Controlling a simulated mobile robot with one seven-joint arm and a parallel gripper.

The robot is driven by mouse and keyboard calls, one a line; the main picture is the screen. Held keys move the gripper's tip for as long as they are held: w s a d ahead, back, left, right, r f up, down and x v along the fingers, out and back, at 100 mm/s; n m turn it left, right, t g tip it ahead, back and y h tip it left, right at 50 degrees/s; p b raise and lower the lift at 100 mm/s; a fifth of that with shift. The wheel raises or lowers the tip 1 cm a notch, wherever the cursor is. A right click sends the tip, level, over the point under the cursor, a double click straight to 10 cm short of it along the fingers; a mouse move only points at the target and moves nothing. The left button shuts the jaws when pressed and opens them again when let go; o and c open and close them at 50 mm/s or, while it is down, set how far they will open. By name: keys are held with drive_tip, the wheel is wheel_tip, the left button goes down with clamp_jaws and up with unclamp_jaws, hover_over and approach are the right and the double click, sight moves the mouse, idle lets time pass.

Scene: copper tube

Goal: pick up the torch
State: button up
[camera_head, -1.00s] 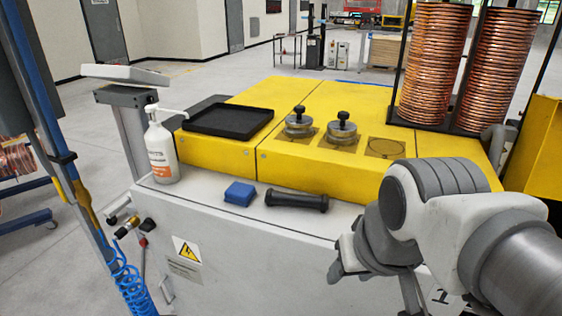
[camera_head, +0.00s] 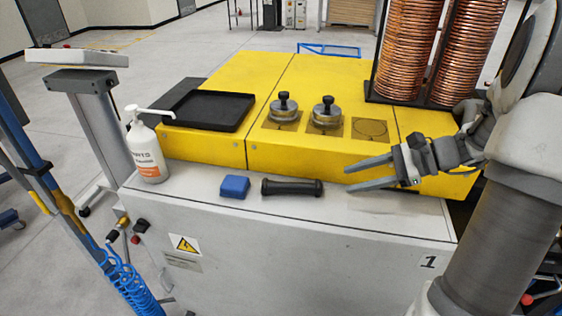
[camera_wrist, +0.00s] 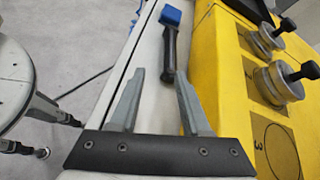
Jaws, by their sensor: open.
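The torch (camera_head: 292,187) is black and lies on its side on the light grey ledge in front of the yellow housing. In the wrist view the torch (camera_wrist: 169,56) lies lengthwise ahead of the fingertips. My gripper (camera_head: 347,178) is open and empty. It is to the right of the torch in the head view, with its fingers pointing left towards it. In the wrist view the fingers (camera_wrist: 160,82) are apart, and nothing is between them.
A blue block (camera_head: 234,187) sits just left of the torch. A white pump bottle (camera_head: 147,152) stands at the ledge's left end. Two knobbed metal weights (camera_head: 284,107) and a black tray (camera_head: 208,111) rest on the yellow housing (camera_head: 340,80). Copper coils (camera_head: 408,50) stand behind.

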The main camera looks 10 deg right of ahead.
drive_tip(key=d+m+t, duration=0.1)
drive_tip(key=d, duration=0.2)
drive_tip(key=p, duration=0.1)
approach(299, 186)
drive_tip(key=shift+m, duration=0.3)
drive_tip(key=x, duration=0.5)
drive_tip(key=shift+w+d+f, duration=0.1)
drive_tip(key=shift+f, duration=0.15)
drive_tip(key=shift+r+p+x, duration=0.2)
drive_tip(key=shift+p+x, duration=0.3)
drive_tip(key=shift+x, duration=2.15)
clamp_jaws()
